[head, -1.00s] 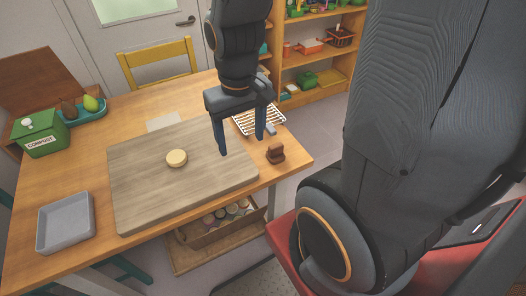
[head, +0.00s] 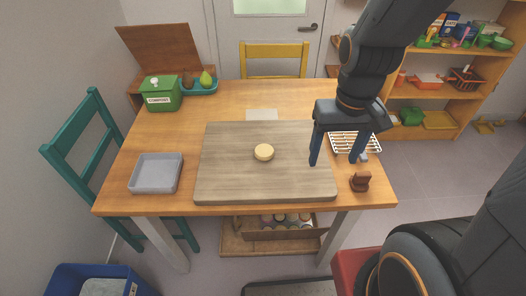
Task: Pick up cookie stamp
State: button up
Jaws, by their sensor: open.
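The likely cookie stamp is a small brown piece (head: 360,182) with a rounded base and a raised grip. It stands near the table's front right corner, just right of the cutting board (head: 225,185). My gripper (head: 336,162) points downward with its two blue fingers apart and nothing between them. It hangs above the board's right edge, up and left of the brown piece in the picture. It is apart from the brown piece. A pale round dough disc (head: 264,152) lies on the board.
A white wire rack (head: 345,140) is behind my gripper. A grey tray (head: 157,174) sits at the table's left, with a green compost box (head: 161,93) and a teal dish (head: 200,87) behind it. A yellow chair (head: 275,60) and teal chair (head: 85,150) flank the table (head: 160,135).

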aim_at(359, 182)
jog(key=k, duration=1.25)
jog(key=z, duration=0.65)
jog(key=i, duration=1.1)
jog(key=u, duration=0.6)
